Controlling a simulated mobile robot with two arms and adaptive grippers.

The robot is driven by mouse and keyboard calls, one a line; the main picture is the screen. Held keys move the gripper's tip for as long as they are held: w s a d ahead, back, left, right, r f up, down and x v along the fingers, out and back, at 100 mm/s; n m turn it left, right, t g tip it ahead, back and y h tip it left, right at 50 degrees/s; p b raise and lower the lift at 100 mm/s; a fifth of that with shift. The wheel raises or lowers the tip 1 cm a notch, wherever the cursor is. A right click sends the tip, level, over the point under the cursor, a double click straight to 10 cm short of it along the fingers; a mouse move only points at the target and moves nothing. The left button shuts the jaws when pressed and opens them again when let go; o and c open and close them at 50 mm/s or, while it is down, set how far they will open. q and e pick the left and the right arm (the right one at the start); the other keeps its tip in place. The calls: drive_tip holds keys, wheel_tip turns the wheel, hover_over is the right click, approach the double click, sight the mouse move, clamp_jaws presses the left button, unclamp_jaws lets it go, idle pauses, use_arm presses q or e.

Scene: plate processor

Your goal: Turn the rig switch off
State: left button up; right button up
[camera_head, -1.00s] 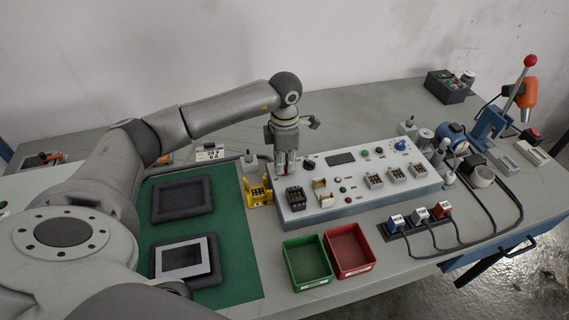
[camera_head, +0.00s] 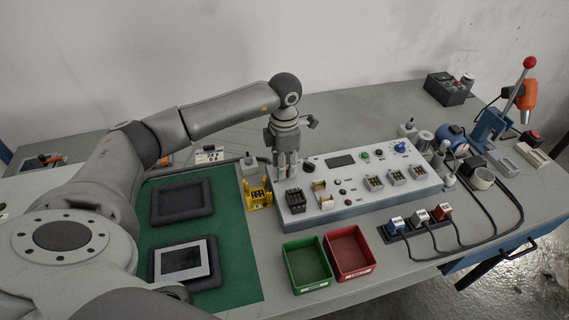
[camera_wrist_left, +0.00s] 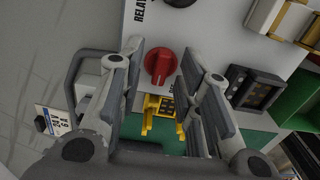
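The rig is a long white panel (camera_head: 340,205) with knobs, buttons and sockets, standing on the grey table. A red rotary switch (camera_wrist_left: 160,66) at its left end shows in the left wrist view, its grip ridge roughly upright in that picture. My left gripper (camera_head: 287,168) points down at that end of the panel and hides the switch in the head view. In the wrist view its two fingers (camera_wrist_left: 162,68) are apart, one on each side of the red switch, with gaps showing. I cannot tell whether the tips reach its depth. My right gripper is not in view.
A black knob (camera_head: 309,164) sits beside the gripper on the panel. A yellow fixture (camera_head: 257,195) stands left of it, and a black socket block (camera_head: 296,200) is close in front. Green (camera_head: 305,263) and red (camera_head: 348,252) bins stand in front of the panel.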

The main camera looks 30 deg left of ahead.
use_arm(q)
wheel_tip(320, 180, up, 12)
idle(0.7)
idle(0.4)
